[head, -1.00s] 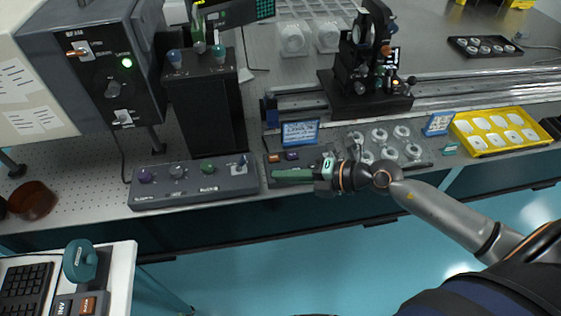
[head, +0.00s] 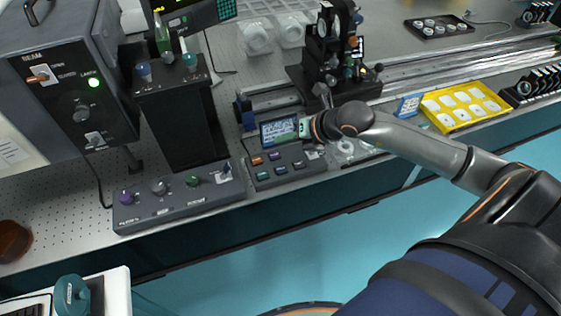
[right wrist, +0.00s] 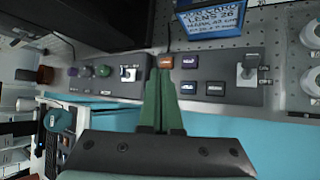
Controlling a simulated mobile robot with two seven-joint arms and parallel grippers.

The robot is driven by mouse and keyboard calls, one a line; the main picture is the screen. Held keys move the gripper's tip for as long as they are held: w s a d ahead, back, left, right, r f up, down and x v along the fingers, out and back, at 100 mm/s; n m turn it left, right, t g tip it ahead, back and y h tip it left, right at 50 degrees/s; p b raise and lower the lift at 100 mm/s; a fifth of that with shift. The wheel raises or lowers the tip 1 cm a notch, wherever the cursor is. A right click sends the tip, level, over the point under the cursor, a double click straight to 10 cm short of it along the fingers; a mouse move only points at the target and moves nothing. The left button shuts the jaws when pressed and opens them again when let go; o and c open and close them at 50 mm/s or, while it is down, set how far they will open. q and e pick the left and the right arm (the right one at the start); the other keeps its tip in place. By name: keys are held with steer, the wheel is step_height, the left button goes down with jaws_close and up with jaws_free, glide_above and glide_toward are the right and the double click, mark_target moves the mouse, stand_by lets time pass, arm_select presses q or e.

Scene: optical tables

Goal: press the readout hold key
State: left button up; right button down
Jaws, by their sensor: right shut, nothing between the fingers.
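The readout key panel (head: 285,167) is a dark box at the bench's front edge. It carries an orange key (head: 257,160), a purple key (head: 275,156), several dark teal-marked keys (head: 281,170) and a lever switch (head: 314,154). The key labels are too small to read. My right gripper (right wrist: 160,85) is shut and empty; in the right wrist view its green fingertips overlap the panel just below the orange key (right wrist: 166,61), beside the purple key (right wrist: 190,61). I cannot tell whether they touch. In the head view its fingers are hardly visible. My left gripper is out of view.
A blue-framed card (head: 279,132) stands behind the panel. A knob box (head: 180,197) sits close on its left, and small round mounts (head: 346,147) lie on its right. A black optics stage (head: 330,70) and yellow tray (head: 461,104) are farther back.

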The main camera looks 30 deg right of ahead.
steer(key=b, duration=0.6)
glide_toward(276, 167)
steer(key=shift+w+r+x, duration=0.15)
steer(key=shift+x, duration=0.75)
steer(key=shift+w+r+x, duration=0.15)
steer(key=shift+x, duration=0.7)
steer(key=shift+w+r+x, duration=0.15)
steer(key=shift+x, duration=0.75)
steer(key=shift+f+b, duration=0.4)
steer(key=shift+b, duration=0.15)
steer(key=shift+f+b, duration=0.35)
steer(key=shift+f, duration=0.1)
steer(key=shift+a, duration=0.1)
steer(key=shift+r+p, duration=0.7)
steer(key=shift+r, duration=0.15)
step_height(276, 167, up, 5)
steer(key=p, duration=0.4)
